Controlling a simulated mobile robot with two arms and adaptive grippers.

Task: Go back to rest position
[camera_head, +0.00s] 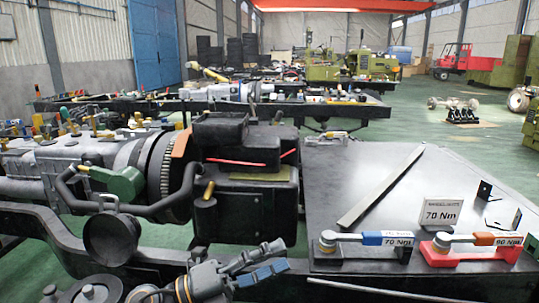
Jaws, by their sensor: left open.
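My left gripper (272,259) is at the bottom centre, in front of the dark table's near left corner. Its fingers point right and stand apart, with nothing between them. My left arm comes in from the bottom left. My right gripper does not show.
A dark table (330,185) at the right bears a blue-handled 70 Nm wrench (372,239), an orange-handled wrench (480,239) on a red holder, a 70 Nm sign (441,212) and a long flat bar (382,187). A chassis frame with an engine (110,165) fills the left. Green floor (420,125) lies behind.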

